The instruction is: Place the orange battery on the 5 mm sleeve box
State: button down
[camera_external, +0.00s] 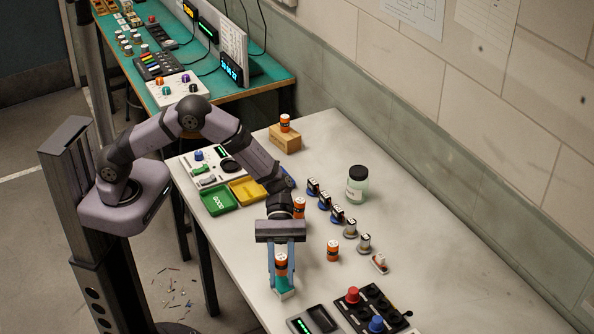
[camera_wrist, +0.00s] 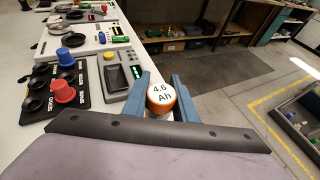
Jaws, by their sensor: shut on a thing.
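My gripper (camera_external: 281,274) is near the front edge of the white table, pointing down, with its blue fingers shut on an orange battery (camera_external: 281,262). In the wrist view the held battery (camera_wrist: 161,95) shows a white top marked "4.6 Ah" between the fingertips (camera_wrist: 161,84). A small teal and white box (camera_external: 286,284) is directly below the battery; I cannot tell whether they touch. Its label is too small to read, so I cannot confirm that it is the 5 mm sleeve box. Other orange batteries stand at the wrist (camera_external: 299,207), right of the gripper (camera_external: 333,251) and on a wooden block (camera_external: 285,123).
A black knob panel (camera_external: 374,308) and a grey meter (camera_external: 316,320) are close to the gripper's right. Several small cylinders (camera_external: 337,214) stand in a row behind, near a black-lidded jar (camera_external: 356,184). Green (camera_external: 217,200) and yellow (camera_external: 247,189) trays are left.

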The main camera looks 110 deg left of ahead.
aim_at(282, 293)
jog(key=shift+f+p, duration=0.5)
jog(key=shift+f, duration=1.55)
jog(key=shift+f, duration=0.2)
jog(key=c, duration=1.4)
grip_release()
jog(key=shift+c, duration=0.2)
jog(key=shift+r, duration=0.15)
jog(key=shift+a+r, duration=0.1)
jog(key=b+v, duration=0.4)
jog(key=v, duration=0.7)
jog(key=shift+s+a+r, duration=0.2)
jog(key=shift+a, duration=0.1)
